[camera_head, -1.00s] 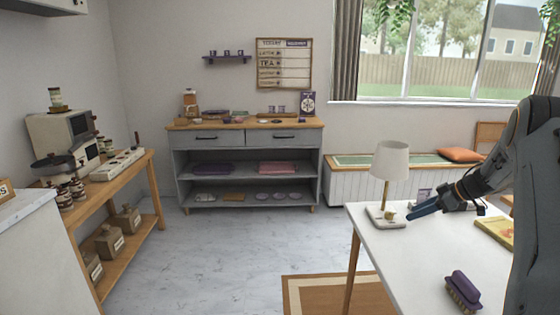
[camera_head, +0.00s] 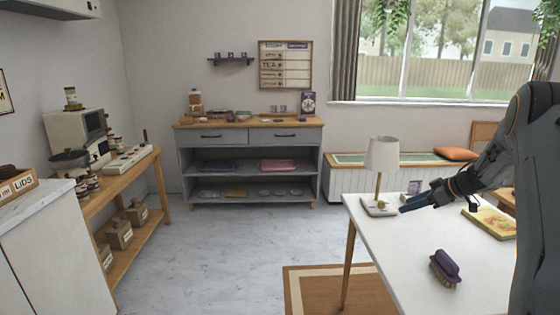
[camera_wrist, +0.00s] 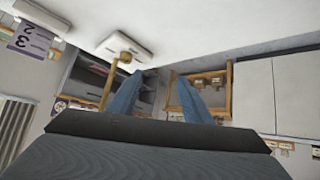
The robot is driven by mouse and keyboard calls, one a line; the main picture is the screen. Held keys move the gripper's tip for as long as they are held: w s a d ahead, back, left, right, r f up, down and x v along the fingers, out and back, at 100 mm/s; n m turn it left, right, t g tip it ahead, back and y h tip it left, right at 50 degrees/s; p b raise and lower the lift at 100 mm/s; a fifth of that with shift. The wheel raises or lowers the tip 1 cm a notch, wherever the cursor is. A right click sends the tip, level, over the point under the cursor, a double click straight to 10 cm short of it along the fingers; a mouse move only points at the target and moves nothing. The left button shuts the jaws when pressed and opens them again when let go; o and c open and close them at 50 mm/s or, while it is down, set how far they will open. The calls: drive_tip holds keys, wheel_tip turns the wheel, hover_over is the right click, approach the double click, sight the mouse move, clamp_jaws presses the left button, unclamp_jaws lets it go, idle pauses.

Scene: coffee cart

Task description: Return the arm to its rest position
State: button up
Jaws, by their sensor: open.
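My gripper (camera_head: 407,206) is at the right in the head view, above the white table (camera_head: 375,232) and close to the base of the table lamp (camera_head: 382,158). In the wrist view its two blue fingers (camera_wrist: 158,95) stand apart with nothing between them. My dark arm reaches in from the right edge. Whether the fingers touch the lamp base cannot be told.
A purple brush (camera_head: 445,268) and a yellow book (camera_head: 490,222) lie on the white table. A grey cabinet (camera_head: 249,165) stands at the back wall. A wooden bench (camera_head: 128,180) with a coffee machine (camera_head: 76,135) is at left. The floor between is clear.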

drive_tip(key=w+a+r+m+t+h, duration=0.2)
drive_tip(key=w+a+r+t, duration=0.15)
drive_tip(key=a+r, duration=0.3)
drive_tip(key=s+a+r+m+h, duration=0.3)
drive_tip(key=s+a+h, duration=0.1)
drive_tip(key=s+a+f+m+g, duration=0.1)
drive_tip(key=s+a, duration=0.4)
drive_tip(key=s, duration=0.9)
drive_tip(key=s+a+f+m+g, duration=0.1)
drive_tip(key=s+a+f+g, duration=0.3)
drive_tip(key=s, duration=1.1)
drive_tip(key=s+a+f+m+g, duration=0.2)
drive_tip(key=s+a+g, duration=0.3)
drive_tip(key=s, duration=0.9)
drive_tip(key=a, duration=0.2)
drive_tip(key=shift+s+a+f+g, duration=0.2)
drive_tip(key=shift+a+f+g, duration=0.15)
drive_tip(key=shift+a, duration=0.05)
